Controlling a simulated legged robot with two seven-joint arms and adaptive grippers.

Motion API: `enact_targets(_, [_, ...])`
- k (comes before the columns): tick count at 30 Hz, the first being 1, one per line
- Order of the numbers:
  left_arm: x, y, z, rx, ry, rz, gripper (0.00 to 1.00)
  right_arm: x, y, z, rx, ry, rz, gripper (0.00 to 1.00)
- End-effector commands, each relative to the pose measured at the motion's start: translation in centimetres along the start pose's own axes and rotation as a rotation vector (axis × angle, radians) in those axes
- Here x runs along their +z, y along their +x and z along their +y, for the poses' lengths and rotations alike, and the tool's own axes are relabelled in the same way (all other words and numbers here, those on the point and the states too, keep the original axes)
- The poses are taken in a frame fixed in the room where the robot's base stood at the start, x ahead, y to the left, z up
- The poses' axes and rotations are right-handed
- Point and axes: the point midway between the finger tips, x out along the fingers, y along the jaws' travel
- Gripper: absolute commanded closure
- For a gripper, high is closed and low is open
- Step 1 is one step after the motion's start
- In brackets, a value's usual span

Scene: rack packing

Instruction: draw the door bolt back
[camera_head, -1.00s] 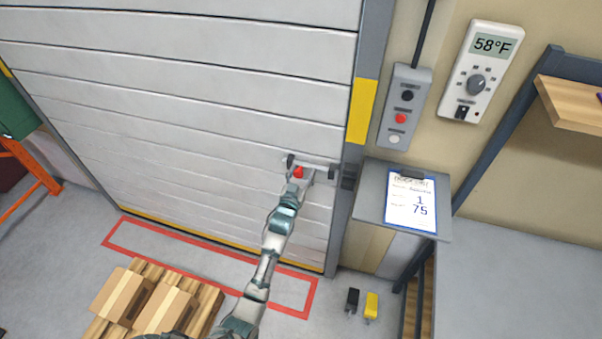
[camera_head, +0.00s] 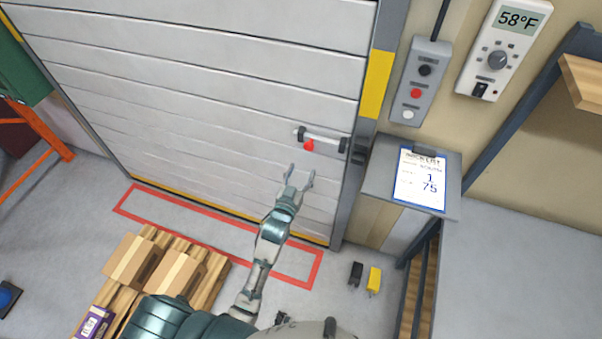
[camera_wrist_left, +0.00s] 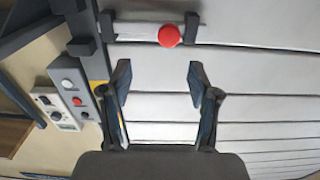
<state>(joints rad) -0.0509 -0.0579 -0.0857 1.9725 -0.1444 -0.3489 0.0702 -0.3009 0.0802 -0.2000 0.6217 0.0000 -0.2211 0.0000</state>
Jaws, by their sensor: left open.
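The door bolt (camera_head: 326,140) is a grey bar with a red knob (camera_head: 309,145), mounted low on the right side of the white slatted door (camera_head: 200,90). My left gripper (camera_head: 301,172) is open and empty, just below the bolt and apart from it. In the left wrist view the bolt (camera_wrist_left: 135,30) and its red knob (camera_wrist_left: 169,36) lie beyond the open fingertips (camera_wrist_left: 158,75), with nothing between the fingers. A dark keeper (camera_head: 358,152) sits on the door frame to the right of the bolt. My right gripper does not show.
A control box (camera_head: 421,82) and a thermostat (camera_head: 503,48) hang on the wall at right. A clipboard (camera_head: 421,180) lies on a small grey shelf. Cartons (camera_head: 135,262) stand on a pallet at lower left, by a red floor outline (camera_head: 318,268).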

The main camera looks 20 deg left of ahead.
Motion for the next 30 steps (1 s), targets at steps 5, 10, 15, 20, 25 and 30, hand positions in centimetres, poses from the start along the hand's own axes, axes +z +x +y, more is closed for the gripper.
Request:
enact_targets(5, [0.0,-0.1,-0.1,0.000,0.000,0.000,0.39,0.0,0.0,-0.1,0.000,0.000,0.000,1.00])
enact_targets(10, [0.0,-0.1,0.0,0.000,0.001,0.000,0.39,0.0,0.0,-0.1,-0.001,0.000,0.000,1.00])
enact_targets(15, [0.0,-0.1,0.0,0.000,0.001,0.000,0.39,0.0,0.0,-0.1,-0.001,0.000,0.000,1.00])
enact_targets(20, [3.1,-0.1,0.3,0.010,0.005,-0.057,0.39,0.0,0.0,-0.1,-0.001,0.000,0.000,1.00])
enact_targets(25, [14.5,-1.5,1.3,0.044,0.024,-0.263,0.39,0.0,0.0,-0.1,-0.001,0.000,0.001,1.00])
enact_targets(30, [28.0,-6.7,1.9,0.080,0.044,-0.518,0.39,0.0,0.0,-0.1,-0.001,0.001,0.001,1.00])
